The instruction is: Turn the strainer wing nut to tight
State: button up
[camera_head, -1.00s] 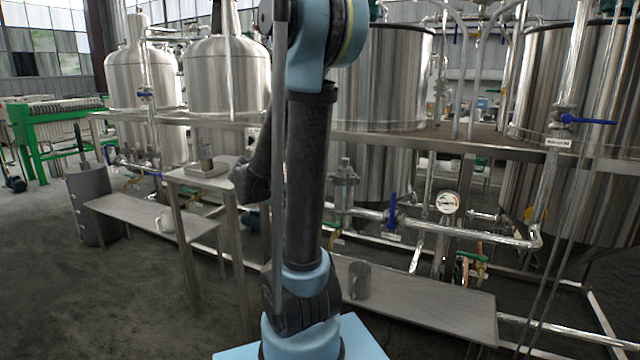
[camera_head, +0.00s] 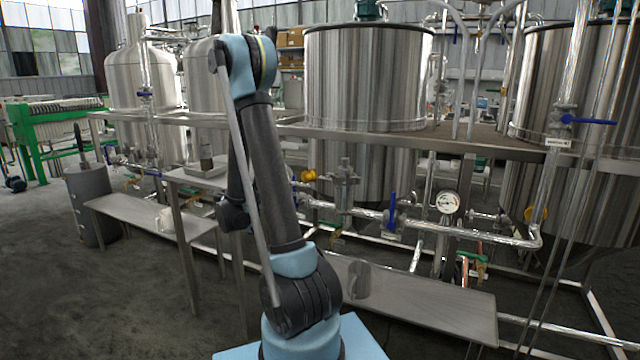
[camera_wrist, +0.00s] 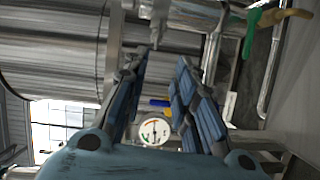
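The strainer (camera_head: 345,192) is an upright metal body in the pipework in front of the middle tank. Its wing nut (camera_head: 346,163) is at the top, too small to show how tight it is. In the wrist view I cannot surely pick out the strainer or nut. My gripper (camera_wrist: 164,72) shows there with its two blue-padded fingers apart and nothing between them. In the head view my arm stands left of the strainer, which is in clear sight. The gripper itself is mostly hidden behind the arm there.
A blue-handled valve (camera_head: 392,212) and a pressure gauge (camera_head: 448,202) sit right of the strainer. The gauge also shows in the wrist view (camera_wrist: 155,131). A low bench (camera_head: 440,308) with a metal mug (camera_head: 359,279) stands in front. A frame rail (camera_head: 400,137) runs above.

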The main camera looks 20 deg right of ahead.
aim_at(327, 178)
jog(key=x, duration=1.7)
jog(key=shift+w, duration=0.2)
jog(key=shift+d, duration=0.1)
jog(key=shift+c, duration=0.2)
grip_shut()
